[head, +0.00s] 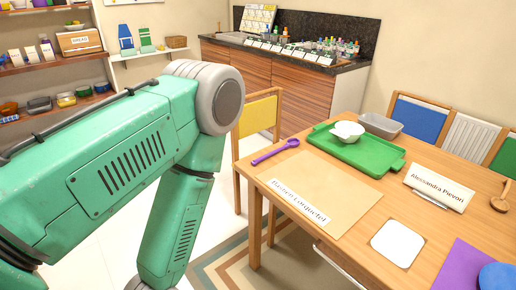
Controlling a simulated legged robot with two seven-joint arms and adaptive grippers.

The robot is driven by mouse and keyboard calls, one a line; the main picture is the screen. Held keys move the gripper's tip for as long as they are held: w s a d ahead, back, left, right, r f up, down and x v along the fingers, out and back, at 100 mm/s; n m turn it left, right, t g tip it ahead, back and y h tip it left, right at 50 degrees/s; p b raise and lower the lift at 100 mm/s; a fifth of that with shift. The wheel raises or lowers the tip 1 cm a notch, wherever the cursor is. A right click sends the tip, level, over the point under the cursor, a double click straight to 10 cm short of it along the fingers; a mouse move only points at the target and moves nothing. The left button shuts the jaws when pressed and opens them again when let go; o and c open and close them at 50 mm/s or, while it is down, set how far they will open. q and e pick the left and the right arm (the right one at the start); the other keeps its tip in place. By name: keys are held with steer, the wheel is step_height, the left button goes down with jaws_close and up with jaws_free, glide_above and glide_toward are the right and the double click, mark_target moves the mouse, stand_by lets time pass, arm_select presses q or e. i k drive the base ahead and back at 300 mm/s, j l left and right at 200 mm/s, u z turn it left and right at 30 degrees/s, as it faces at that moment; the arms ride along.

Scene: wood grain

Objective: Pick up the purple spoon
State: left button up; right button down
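The purple spoon (276,151) lies on the wooden table (336,259) near its left edge. Its round bowl end points up and right, close to the green tray, and its handle end is near the table's edge. Nothing touches the spoon from above. My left arm comes in from the left as large green links, bent at an elbow, with the lower part going down beside the table. Its gripper is below the picture. My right gripper is not in the picture either.
A green tray (376,154) holds a white bowl (347,131). A yellow-backed chair (258,116) stands at the table's far left.

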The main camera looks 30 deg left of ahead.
mark_target(293, 143)
steer(key=u, duration=0.75)
steer(key=z, duration=0.3)
steer(key=i+j+z, duration=0.1)
steer(key=j+z, duration=0.2)
steer(key=z, duration=0.15)
steer(key=j+z, duration=0.25)
steer(key=z, duration=0.25)
steer(key=j+z, duration=0.65)
steer(key=z, duration=0.25)
